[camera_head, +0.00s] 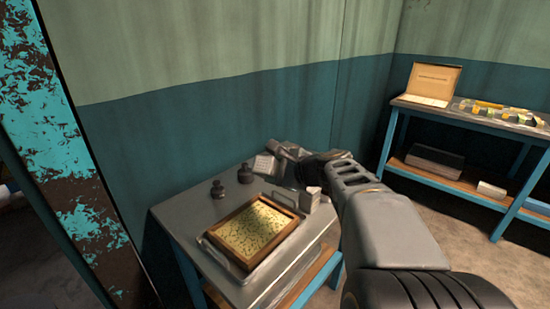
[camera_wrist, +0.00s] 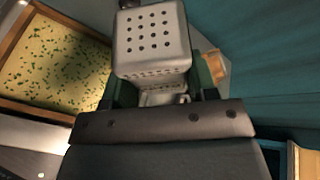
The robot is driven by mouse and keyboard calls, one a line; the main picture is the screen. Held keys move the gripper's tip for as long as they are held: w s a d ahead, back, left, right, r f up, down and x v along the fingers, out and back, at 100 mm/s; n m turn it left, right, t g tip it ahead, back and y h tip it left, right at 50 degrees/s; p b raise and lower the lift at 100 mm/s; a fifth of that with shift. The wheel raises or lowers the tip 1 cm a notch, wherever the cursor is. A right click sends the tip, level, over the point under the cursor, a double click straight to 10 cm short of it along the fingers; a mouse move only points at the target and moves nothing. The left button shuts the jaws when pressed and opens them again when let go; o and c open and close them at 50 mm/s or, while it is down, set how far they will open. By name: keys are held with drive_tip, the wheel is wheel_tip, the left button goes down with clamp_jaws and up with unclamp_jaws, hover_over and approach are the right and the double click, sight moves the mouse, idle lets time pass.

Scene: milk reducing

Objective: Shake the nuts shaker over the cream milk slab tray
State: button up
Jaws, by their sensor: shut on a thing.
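The cream milk slab tray (camera_head: 222,248) is a wooden-framed tray on the grey table. Its pale yellow slab is scattered with small green bits. It also shows at the left of the wrist view (camera_wrist: 18,103). My gripper (camera_head: 282,158) is behind the tray, at its far right side. It is shut on the nuts shaker (camera_head: 265,164), a pale grey box with a perforated face. In the wrist view my gripper's dark green fingers (camera_wrist: 157,88) stand either side of the shaker (camera_wrist: 150,42). Its holed face is turned toward the camera. I cannot tell whether nuts are falling.
A small grey box-like container (camera_head: 310,200) stands right of the tray, close to my arm. A blue-framed bench (camera_head: 470,124) with an open box (camera_head: 433,83) is at the back right.

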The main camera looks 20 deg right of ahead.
drive_tip(key=r+m+g+y+p, duration=0.1)
drive_tip(key=p, duration=0.3)
drive_tip(key=d+r+m+g+y+p, duration=0.1)
drive_tip(key=y+p, duration=0.1)
drive_tip(key=p, duration=0.3)
drive_tip(key=shift+w+d+p, duration=0.15)
drive_tip(key=shift+w+p, duration=0.15)
drive_tip(key=p, duration=0.1)
drive_tip(key=m+g+y+p, duration=0.1)
drive_tip(key=p, duration=0.1)
drive_tip(key=shift+w+d+r+p, duration=0.15)
drive_tip(key=shift+d+r+p, duration=0.05)
drive_tip(key=shift+d+p, duration=0.1)
drive_tip(key=shift+d+m+g+y+p, duration=0.1)
drive_tip(key=shift+m+g+y+p, duration=0.3)
drive_tip(key=shift+m+y+p, duration=0.15)
